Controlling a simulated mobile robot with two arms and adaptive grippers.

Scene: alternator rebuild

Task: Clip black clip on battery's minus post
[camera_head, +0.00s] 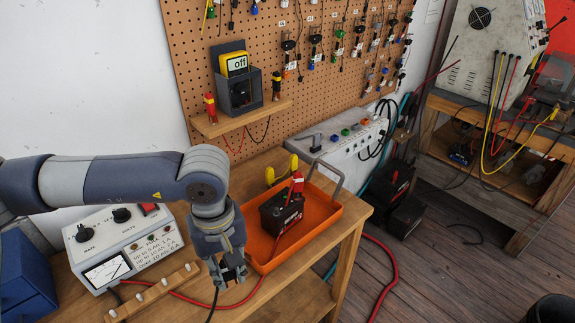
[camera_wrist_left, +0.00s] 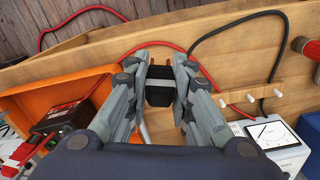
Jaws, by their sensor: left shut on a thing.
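The battery (camera_head: 281,213) is black with a red label and stands in the orange tray (camera_head: 330,235). It also shows at the left of the left wrist view (camera_wrist_left: 62,118). A red clip (camera_head: 297,184) is at one of its posts. My left gripper (camera_head: 231,275) is shut on the black clip (camera_wrist_left: 159,88), in front of and to the left of the tray, apart from the battery. A black cable (camera_head: 213,303) hangs by the gripper. The minus post is not clearly made out. My right gripper is not in view.
The charger (camera_head: 125,245) with a dial meter stands at the left, beside a blue box (camera_head: 27,275). A wooden peg rail (camera_head: 155,291) lies in front of it. A red cable (camera_head: 195,301) crosses the bench. A shelf (camera_head: 240,116) holds a yellow "off" meter (camera_head: 235,64).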

